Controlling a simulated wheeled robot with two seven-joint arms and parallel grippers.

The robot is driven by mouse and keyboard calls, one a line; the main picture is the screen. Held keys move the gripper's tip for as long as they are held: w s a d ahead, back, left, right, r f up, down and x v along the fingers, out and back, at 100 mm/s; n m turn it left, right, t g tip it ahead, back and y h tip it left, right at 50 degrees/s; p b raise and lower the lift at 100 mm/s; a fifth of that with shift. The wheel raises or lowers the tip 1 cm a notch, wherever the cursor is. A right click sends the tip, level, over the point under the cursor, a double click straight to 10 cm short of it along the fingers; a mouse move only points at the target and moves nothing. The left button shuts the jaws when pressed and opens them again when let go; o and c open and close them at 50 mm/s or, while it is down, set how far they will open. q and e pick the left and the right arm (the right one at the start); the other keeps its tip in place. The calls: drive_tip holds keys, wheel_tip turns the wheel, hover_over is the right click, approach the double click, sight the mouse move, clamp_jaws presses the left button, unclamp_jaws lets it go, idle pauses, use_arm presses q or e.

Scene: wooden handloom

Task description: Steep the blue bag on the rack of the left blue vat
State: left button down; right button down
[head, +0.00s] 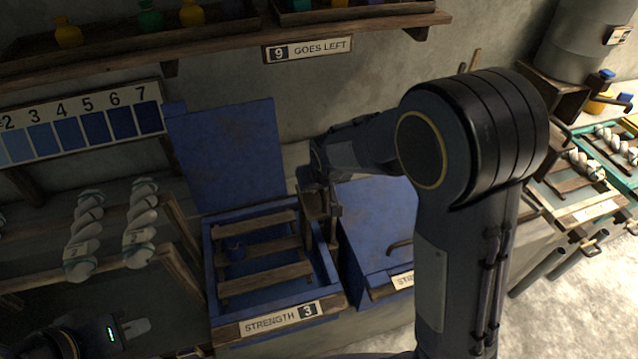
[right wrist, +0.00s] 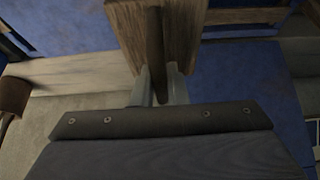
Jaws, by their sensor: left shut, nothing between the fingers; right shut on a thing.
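The left blue vat (head: 213,299) stands with its lid (head: 228,150) up and a "STRENGTH 3" label in front. The slatted wooden rack (head: 262,219) lies across its opening. My left gripper (head: 128,328) is at lower left, shut and empty, away from the vat.
A second blue vat (head: 372,225) with a shut lid stands close on the right. Twisted yarn hanks (head: 86,235) hang at left. A shelf (head: 130,50) with a "9 GOES LEFT" sign runs above. My right arm covers much of the right middle.

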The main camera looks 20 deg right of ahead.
wheel_tip(320, 180, down, 17)
drive_tip(key=b, duration=1.3)
drive_tip(key=shift+s+f, duration=0.2)
drive_tip(key=shift+f, duration=0.05)
idle(1.1)
idle(3.4)
